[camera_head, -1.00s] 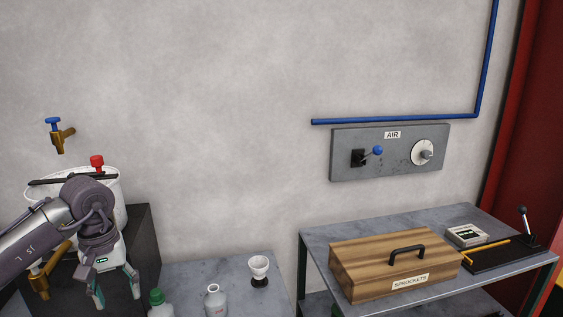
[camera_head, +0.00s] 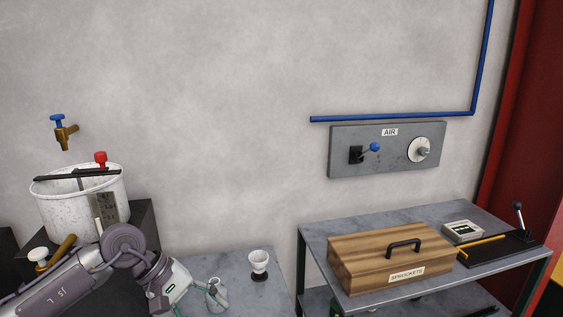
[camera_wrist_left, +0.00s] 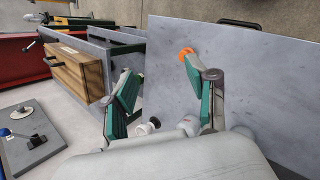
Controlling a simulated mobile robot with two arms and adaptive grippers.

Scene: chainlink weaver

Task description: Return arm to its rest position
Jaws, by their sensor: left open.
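My left arm comes in from the lower left in the head view. Its left gripper (camera_head: 205,303) is low over the grey table, beside the small grey-white bottle (camera_head: 217,294), which its green fingers partly overlap in the picture. The left wrist view shows the two green fingers (camera_wrist_left: 158,72) spread apart with nothing held between them. The bottle (camera_wrist_left: 188,125) and the white cup on a dark base (camera_wrist_left: 148,126) show behind the fingers there. I cannot tell whether a finger touches the bottle. My right gripper is in neither view.
A white bucket (camera_head: 75,210) stands on a dark block behind my arm, below a brass tap (camera_head: 66,133). A wooden sprockets box (camera_head: 385,258) sits on a metal bench under the air panel (camera_head: 400,165).

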